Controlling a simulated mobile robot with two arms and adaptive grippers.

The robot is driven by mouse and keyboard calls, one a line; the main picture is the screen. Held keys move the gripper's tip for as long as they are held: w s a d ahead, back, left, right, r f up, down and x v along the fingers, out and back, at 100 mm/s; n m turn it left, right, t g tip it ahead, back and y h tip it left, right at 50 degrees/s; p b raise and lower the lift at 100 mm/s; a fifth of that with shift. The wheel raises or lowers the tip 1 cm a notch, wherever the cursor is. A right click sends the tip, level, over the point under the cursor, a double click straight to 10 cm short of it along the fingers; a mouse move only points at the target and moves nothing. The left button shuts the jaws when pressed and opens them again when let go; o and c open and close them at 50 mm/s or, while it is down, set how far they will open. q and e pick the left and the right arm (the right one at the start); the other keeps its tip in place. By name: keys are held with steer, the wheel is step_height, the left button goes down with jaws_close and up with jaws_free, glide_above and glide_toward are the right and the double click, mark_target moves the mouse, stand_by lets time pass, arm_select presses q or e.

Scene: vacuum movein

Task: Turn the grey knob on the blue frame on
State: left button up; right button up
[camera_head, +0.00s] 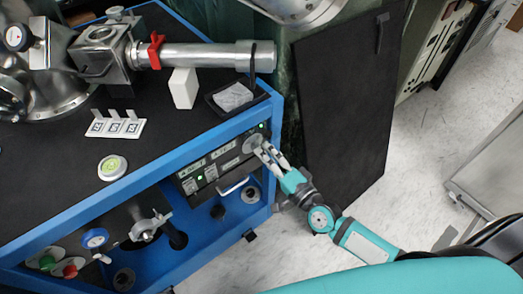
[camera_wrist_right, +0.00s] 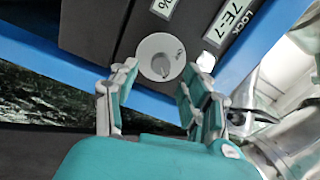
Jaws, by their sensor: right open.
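The grey knob (camera_head: 252,143) is a round dial on the dark front panel set into the blue frame (camera_head: 232,226). In the right wrist view the knob (camera_wrist_right: 160,57) faces me, with a raised grip across its middle. My right gripper (camera_head: 265,152) is at the knob from the lower right. In the wrist view its two fingers (camera_wrist_right: 158,82) are spread, one to each side of the knob's lower edge. They are open and hold nothing. Whether a fingertip touches the knob, I cannot tell. My left gripper is not in view.
The panel (camera_head: 220,160) has green lights and labels, with a handle below. On the black top stand a metal tube (camera_head: 200,56) with a red lever, a white block (camera_head: 183,88) and a black tray (camera_head: 215,107). A dark board (camera_head: 345,110) stands right of the frame.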

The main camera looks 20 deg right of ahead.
steer(key=v, duration=0.9)
steer(key=s+f+n+g+h, duration=0.1)
steer(key=s+f+n+g, duration=0.25)
steer(key=f, duration=0.45)
steer(key=s+a+f+n+g+h, duration=0.15)
steer(key=f+n+g, duration=0.25)
steer(key=f, duration=0.4)
steer(key=s+f+n+g+h, duration=0.1)
steer(key=s+f+n+g, duration=0.25)
steer(key=f, duration=0.45)
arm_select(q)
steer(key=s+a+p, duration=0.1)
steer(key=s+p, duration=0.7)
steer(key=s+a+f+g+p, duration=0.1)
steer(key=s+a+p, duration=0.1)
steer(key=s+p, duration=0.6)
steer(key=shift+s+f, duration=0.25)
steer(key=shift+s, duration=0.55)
arm_select(e)
steer(key=s+d+f+n+g+h, duration=0.1)
steer(key=s+d+f, duration=0.1)
steer(key=s, duration=0.6)
steer(key=s+d+f+n+g, duration=0.1)
steer(key=s+d+f+g, duration=0.1)
steer(key=s, duration=0.6)
steer(key=s+d+f+n+g+h, duration=0.1)
steer(key=s+f+g, duration=0.1)
steer(key=s, duration=0.5)
steer(key=shift+s+d+f+h, duration=0.35)
steer(key=shift+s+d, duration=0.05)
